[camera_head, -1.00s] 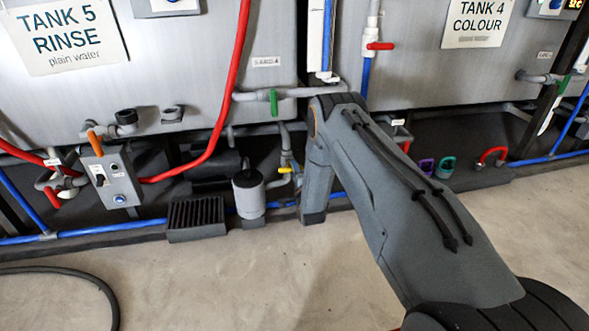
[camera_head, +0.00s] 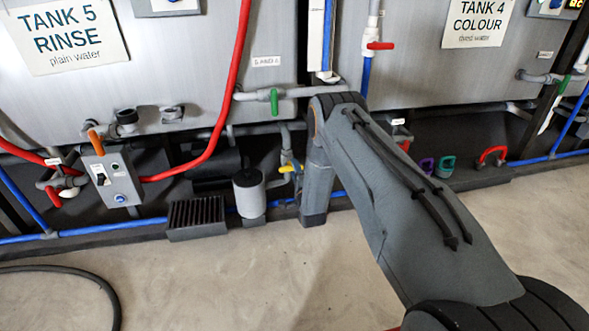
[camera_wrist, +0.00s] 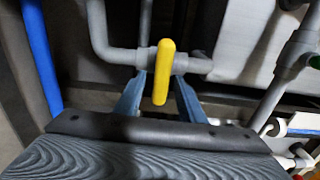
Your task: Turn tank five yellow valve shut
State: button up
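The yellow valve handle (camera_head: 286,168) sits on grey pipework low under the tank 5 rinse tank (camera_head: 150,85), just left of my forearm in the head view. In the wrist view the yellow handle (camera_wrist: 164,72) stands nearly upright in the picture, across a grey horizontal pipe (camera_wrist: 120,56). My gripper (camera_wrist: 160,92) is open, with one blue-grey finger on each side of the handle. Gaps show between the handle and both fingers. In the head view my arm hides most of the gripper.
A green valve handle (camera_head: 274,102) is on the pipe above. A white-grey canister (camera_head: 249,193) and a black ribbed box (camera_head: 195,218) stand to the left. In the wrist view a blue pipe (camera_wrist: 42,55) runs at left and a green-marked grey pipe (camera_wrist: 290,62) at right. Open floor lies in front.

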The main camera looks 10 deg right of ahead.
jog(key=s+p, duration=0.2)
jog(key=s, duration=0.4)
jog(key=shift+s, duration=0.4)
